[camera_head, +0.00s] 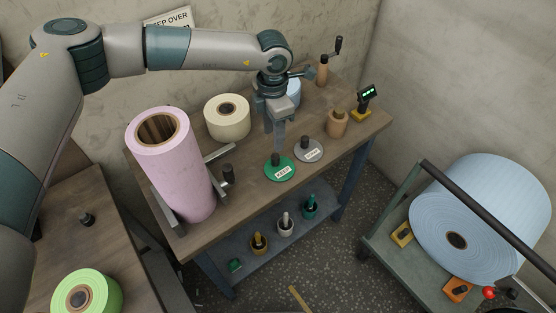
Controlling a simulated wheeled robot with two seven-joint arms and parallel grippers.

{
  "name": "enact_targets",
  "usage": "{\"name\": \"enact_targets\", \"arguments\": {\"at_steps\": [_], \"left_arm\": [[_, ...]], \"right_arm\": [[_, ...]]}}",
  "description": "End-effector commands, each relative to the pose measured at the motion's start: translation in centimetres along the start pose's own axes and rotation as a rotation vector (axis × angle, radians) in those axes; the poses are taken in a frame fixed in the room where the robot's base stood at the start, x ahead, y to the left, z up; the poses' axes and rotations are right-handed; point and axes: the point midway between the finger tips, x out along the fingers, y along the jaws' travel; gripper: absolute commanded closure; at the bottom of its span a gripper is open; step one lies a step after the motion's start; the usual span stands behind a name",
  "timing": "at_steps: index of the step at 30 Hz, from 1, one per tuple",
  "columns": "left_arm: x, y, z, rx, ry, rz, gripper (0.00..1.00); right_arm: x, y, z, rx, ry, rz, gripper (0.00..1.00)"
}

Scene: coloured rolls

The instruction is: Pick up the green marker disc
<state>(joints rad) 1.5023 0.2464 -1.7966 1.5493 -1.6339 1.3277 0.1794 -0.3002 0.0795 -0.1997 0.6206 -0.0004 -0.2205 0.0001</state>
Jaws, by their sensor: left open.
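The green marker disc (271,174) lies flat on the wooden workbench (350,143), with a dark upright knob and a white label on top. A grey disc (316,156) of similar shape, also with a knob and label, lies just to its right and a little farther back. My left gripper (279,140) points down over the bench, close behind the green disc's knob in the picture. It is open and nothing shows in it; its exact height above the bench is hard to tell. My right gripper is not in view.
A tall pink roll (168,175) stands at the bench's left, and a cream roll (227,123) behind. A light blue roll (294,92) is partly hidden behind my gripper. A tan bottle-like item (338,123) stands to the right. A large blue roll (495,190) rests on a cart.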

Motion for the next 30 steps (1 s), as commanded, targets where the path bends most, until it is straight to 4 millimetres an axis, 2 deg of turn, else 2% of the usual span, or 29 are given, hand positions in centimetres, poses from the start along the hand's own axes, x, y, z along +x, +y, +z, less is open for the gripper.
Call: {"name": "enact_targets", "arguments": {"at_steps": [1,3,9,22,30], "left_arm": [[0.5,-0.1,0.0,0.000,0.002,-0.003,0.58],[1.6,-0.1,0.0,0.000,0.002,-0.002,0.58],[3.6,-0.1,0.0,0.000,0.000,-0.001,0.58],[3.9,-0.1,0.0,0.000,0.000,0.000,0.58],[5.4,-0.6,0.1,0.000,0.002,-0.002,0.58]], "right_arm": [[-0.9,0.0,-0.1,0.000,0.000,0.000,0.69],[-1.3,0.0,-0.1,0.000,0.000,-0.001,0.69],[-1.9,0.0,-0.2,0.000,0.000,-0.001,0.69],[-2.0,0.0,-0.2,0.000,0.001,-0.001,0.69],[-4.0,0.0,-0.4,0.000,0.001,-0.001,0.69]]}}
